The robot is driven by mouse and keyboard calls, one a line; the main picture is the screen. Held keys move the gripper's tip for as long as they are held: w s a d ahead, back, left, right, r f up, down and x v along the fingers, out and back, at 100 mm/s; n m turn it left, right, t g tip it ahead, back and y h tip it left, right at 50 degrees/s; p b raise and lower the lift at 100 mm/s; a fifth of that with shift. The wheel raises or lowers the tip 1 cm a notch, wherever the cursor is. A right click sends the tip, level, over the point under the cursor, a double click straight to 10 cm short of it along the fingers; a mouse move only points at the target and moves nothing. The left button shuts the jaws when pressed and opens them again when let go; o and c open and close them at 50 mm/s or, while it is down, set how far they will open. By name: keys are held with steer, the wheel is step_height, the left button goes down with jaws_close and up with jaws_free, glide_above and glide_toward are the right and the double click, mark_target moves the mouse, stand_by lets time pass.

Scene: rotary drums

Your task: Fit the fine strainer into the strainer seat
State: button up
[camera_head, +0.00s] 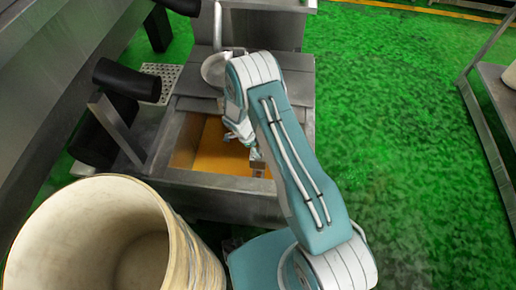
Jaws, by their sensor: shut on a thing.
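My gripper (246,138) points down over an open metal tank (176,140) with an orange-yellow inside. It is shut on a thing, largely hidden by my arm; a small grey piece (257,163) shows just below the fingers. This may be part of the fine strainer, but its shape is not clear. A round grey metal bowl-like piece (214,69) shows behind my wrist, partly covered by it; I cannot tell whether it is the strainer or its seat. No strainer seat can be made out for sure.
A large cream barrel (190,262) stands open at the front left. Black rollers (127,79) and a steel machine wall (60,60) line the left. Green floor (410,110) is free at right, before a metal cart (498,88).

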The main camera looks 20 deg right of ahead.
steer(key=shift+f, duration=4.85)
steer(key=o, duration=1.3)
steer(key=shift+c, duration=0.2)
steer(key=v, duration=1.1)
steer(key=shift+a+r, duration=0.2)
steer(key=shift+r, duration=0.15)
steer(key=shift+w, duration=0.1)
